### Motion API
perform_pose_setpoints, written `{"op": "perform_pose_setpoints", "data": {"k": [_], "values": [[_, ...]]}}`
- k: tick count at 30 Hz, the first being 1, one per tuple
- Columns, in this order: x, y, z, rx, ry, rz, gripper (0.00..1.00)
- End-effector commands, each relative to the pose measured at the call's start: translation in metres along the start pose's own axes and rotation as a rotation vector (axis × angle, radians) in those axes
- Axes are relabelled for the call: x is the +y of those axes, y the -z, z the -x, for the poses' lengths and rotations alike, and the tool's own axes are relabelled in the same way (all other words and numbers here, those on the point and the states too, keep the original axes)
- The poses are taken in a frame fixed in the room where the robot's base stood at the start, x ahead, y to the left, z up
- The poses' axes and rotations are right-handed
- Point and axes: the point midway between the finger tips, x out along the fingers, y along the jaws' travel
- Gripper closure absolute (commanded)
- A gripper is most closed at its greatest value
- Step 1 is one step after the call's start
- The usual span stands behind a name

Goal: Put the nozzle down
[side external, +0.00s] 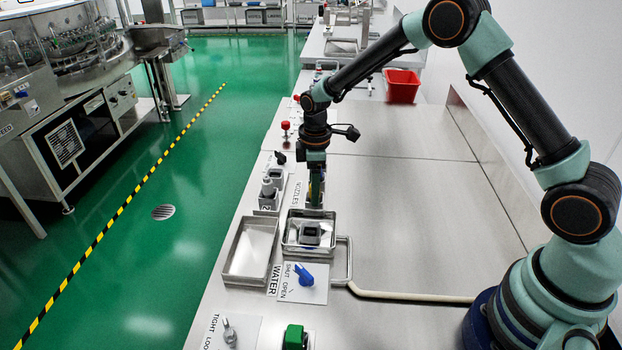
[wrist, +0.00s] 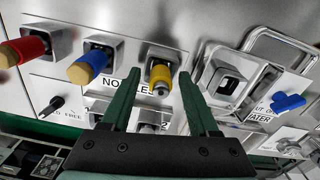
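A yellow nozzle (wrist: 160,75) with a grey metal tip sits in a square metal holder, between and just beyond my fingertips in the wrist view. My gripper (wrist: 158,78) has its two green fingers spread wide, with visible gaps to the nozzle on both sides. A blue nozzle (wrist: 88,66) and a red nozzle (wrist: 28,48) stand in similar holders to the left. In the side view my gripper (side external: 316,203) points down beside the NOZZLES label (side external: 298,193). The nozzles are mostly hidden there.
A metal tray (side external: 289,245) with a grey square fixture (side external: 310,233) stands near my gripper. An empty tray (side external: 250,250) is left of it. A blue valve handle (side external: 303,274) and a pipe (side external: 410,296) lie nearer. The bench to the right is clear.

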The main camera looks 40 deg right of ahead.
Motion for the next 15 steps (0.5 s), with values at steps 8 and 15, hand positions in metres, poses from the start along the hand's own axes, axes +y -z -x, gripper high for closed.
{"op": "perform_pose_setpoints", "data": {"k": [8, 15], "values": [[0.001, 0.001, 0.015, 0.002, -0.003, 0.000, 0.39], [0.001, 0.001, 0.063, 0.004, -0.004, 0.000, 0.39]]}}
